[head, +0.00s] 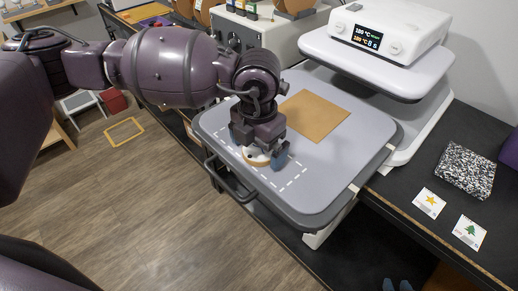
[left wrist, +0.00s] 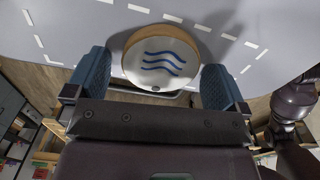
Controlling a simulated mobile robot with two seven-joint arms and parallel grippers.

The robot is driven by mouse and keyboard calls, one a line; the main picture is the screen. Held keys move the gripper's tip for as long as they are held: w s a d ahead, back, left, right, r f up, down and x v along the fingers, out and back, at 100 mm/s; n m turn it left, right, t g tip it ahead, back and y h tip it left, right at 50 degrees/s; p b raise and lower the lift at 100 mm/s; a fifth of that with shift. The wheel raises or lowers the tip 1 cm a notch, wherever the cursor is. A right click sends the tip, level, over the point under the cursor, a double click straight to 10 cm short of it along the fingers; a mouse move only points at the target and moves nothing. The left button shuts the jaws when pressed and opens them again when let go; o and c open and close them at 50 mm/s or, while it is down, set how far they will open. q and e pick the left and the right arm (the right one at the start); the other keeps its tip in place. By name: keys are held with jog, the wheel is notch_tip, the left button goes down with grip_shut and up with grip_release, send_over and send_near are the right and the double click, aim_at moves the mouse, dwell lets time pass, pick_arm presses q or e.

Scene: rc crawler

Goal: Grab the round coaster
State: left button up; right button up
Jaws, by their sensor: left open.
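The round coaster (left wrist: 161,65) has a white face with three blue wavy lines and a light wood edge. In the head view, the coaster (head: 256,160) is on the grey plate (head: 335,185) near its front left edge, within a white dashed outline, partly hidden by my left gripper (head: 265,158). In the left wrist view, my left gripper (left wrist: 156,72) is open, its two blue fingers on either side of the coaster with a gap at each side. My right gripper (head: 397,286) shows only as two separated blue-grey fingertips at the bottom edge.
A brown square sheet (head: 313,116) lies on the plate. The heat press's raised upper platen (head: 375,60) stands behind at the right. A handle (head: 230,180) sticks out at the front left. Two picture cards (head: 429,203) and a speckled block (head: 466,170) lie on the dark counter.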

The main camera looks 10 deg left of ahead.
pick_arm(q)
jog(key=c, duration=0.9)
